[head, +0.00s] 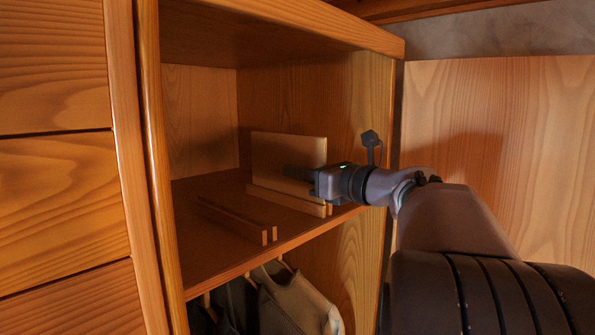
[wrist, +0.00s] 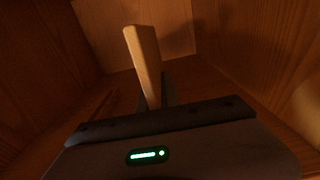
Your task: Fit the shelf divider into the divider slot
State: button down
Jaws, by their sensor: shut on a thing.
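The shelf divider (head: 283,150) is a pale flat wooden panel, standing about upright inside the open cabinet. My gripper (head: 298,173) comes in from the right and is shut on it. In the wrist view the divider (wrist: 146,58) shows edge-on, rising between the dark fingers (wrist: 158,98). A pale pair of rails (head: 285,200) on the shelf lies directly under the divider. The near rail hides the divider's bottom edge, so I cannot tell whether it is seated between the rails or just above them. A darker pair of rails (head: 235,219) lies apart to the left.
The shelf (head: 210,190) is otherwise bare. The cabinet's left upright (head: 150,150) and right side wall (head: 372,90) bound the opening, with the top panel (head: 300,22) above. Clothes on hangers (head: 290,300) hang below the shelf.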

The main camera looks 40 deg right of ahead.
jog(key=shift+f, duration=0.1)
jog(key=c, duration=2)
grip_release()
jog(key=o, duration=0.5)
jog(key=s+b, duration=0.1)
jog(key=s, duration=0.4)
jog(key=s+d+b, duration=0.1)
jog(key=s, duration=0.5)
jog(key=s+b, duration=0.1)
jog(key=s, duration=0.5)
jog(key=shift+s+d+b, duration=0.2)
jog(key=shift+s+b, duration=0.05)
jog(key=shift+b, duration=0.05)
jog(key=shift+w, duration=0.1)
